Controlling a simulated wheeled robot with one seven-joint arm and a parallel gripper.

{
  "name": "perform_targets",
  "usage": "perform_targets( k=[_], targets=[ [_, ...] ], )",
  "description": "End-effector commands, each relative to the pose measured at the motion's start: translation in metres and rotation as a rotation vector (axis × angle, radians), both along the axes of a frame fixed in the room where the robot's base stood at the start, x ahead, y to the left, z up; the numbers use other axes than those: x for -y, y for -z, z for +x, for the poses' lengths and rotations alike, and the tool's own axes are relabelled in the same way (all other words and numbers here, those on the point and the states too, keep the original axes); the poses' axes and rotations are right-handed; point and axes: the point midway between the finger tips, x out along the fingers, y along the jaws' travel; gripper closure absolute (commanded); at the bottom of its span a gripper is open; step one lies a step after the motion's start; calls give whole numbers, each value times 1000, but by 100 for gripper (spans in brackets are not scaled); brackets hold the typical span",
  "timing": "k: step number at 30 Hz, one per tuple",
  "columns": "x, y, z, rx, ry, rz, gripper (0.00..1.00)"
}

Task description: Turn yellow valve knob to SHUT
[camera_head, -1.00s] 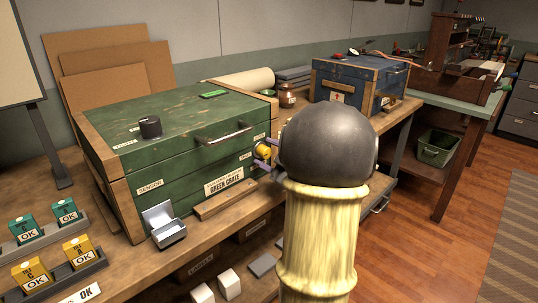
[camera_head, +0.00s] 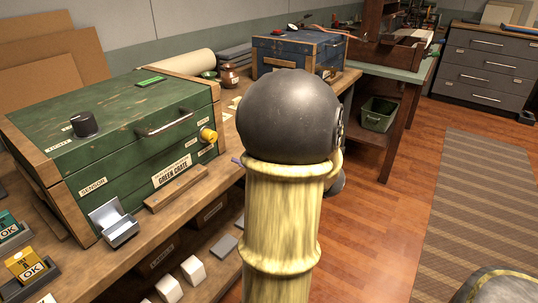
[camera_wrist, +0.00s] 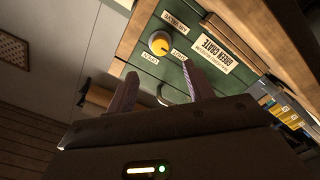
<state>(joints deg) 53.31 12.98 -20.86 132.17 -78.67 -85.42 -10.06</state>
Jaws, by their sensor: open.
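The yellow valve knob (camera_head: 208,135) sticks out of the front face of the green crate (camera_head: 130,153), near its right end. The knob is beyond the fingertips and not touched. In the head view most of my gripper is hidden behind my arm; a small purple part shows at its left edge, to the right of the crate and apart from the knob.
A blue crate (camera_head: 297,52) stands behind.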

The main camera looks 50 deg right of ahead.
Motion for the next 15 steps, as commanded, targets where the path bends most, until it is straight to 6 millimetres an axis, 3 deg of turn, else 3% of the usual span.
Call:
perform_targets(
  k=[7, 15],
  targets=[
    [5, -2, -48, -1, 4, 0, 48],
    [5, -2, -66, 0, 0, 0, 48]
  ],
)
